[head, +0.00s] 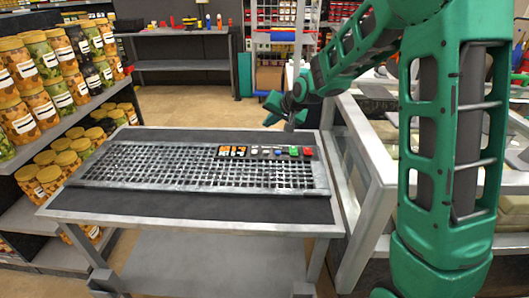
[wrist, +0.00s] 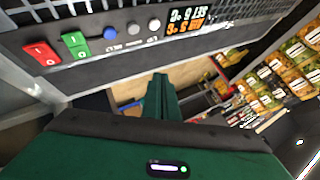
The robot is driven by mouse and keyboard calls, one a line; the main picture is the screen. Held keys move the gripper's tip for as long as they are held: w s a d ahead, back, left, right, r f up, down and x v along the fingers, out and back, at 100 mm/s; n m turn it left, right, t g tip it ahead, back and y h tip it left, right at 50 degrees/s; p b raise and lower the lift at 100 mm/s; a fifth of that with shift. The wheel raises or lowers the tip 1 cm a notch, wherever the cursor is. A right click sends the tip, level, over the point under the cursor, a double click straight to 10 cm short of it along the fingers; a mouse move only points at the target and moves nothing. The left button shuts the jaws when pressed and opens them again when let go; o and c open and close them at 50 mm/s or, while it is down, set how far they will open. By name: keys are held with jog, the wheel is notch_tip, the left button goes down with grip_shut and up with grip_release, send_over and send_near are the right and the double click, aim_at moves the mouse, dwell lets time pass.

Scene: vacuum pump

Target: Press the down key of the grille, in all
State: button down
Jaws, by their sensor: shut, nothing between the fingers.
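The grille (head: 150,167) is a grey metal lattice lying flat on the table. A black key panel (head: 243,158) sits at its far right part, with a lit orange display, grey round keys, a blue key, a green switch and a red switch. In the wrist view the panel shows close up, with the display (wrist: 186,22), two grey keys (wrist: 133,29), the blue key (wrist: 110,33), the green switch (wrist: 75,44) and the red switch (wrist: 42,53). I cannot tell which key is down; its label is too small. My gripper (head: 288,118) is shut and empty, beyond the panel, apart from it; its fingers (wrist: 158,84) show.
The table (head: 190,206) has bare dark top in front of the grille. Shelves of jars (head: 45,110) stand at left. A white frame rack (head: 365,140) stands close at right, beside my arm. A dark bench (head: 180,65) stands behind, across clear floor.

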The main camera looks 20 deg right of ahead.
jog(key=shift+a+f, duration=0.1)
jog(key=shift+f, duration=4.3)
jog(key=shift+f, duration=0.15)
jog(key=shift+s+f, duration=0.1)
jog(key=shift+f, duration=0.15)
jog(key=shift+f, duration=0.35)
jog(key=shift+r, duration=0.8)
jog(key=shift+r, duration=0.1)
jog(key=shift+r, duration=2.4)
